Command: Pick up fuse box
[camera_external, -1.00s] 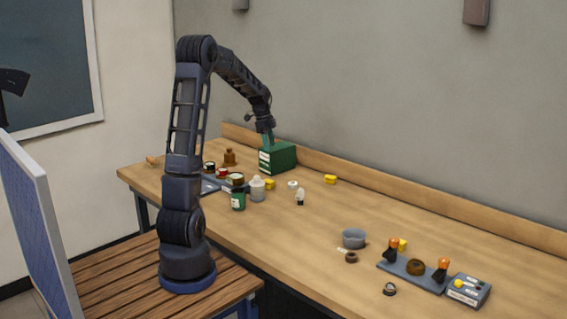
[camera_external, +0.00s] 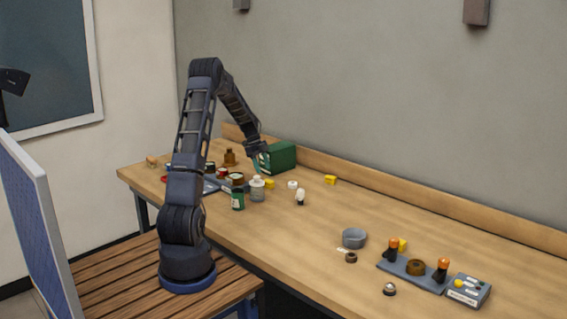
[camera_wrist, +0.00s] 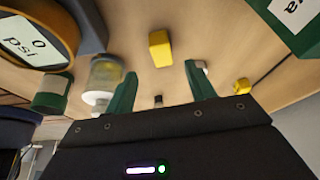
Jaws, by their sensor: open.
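No part is clearly labelled as a fuse box; small yellow blocks are candidates. One yellow block (camera_external: 269,184) lies near the jars, and in the wrist view this yellow block (camera_wrist: 160,48) shows ahead, between the finger lines. Another yellow block (camera_external: 330,180) lies farther right near the back ledge; it also shows in the wrist view (camera_wrist: 242,86). My gripper (camera_external: 259,162) is beside the green box at the back of the bench. In the wrist view my gripper (camera_wrist: 160,84) has its green fingers spread with nothing between them.
The green box (camera_external: 278,157) stands close to my gripper. A clear jar (camera_external: 257,189), a green jar (camera_external: 238,200) and a gauge (camera_wrist: 32,38) crowd near the yellow block. A grey bowl (camera_external: 354,238) stands farther right. The bench middle is mostly free.

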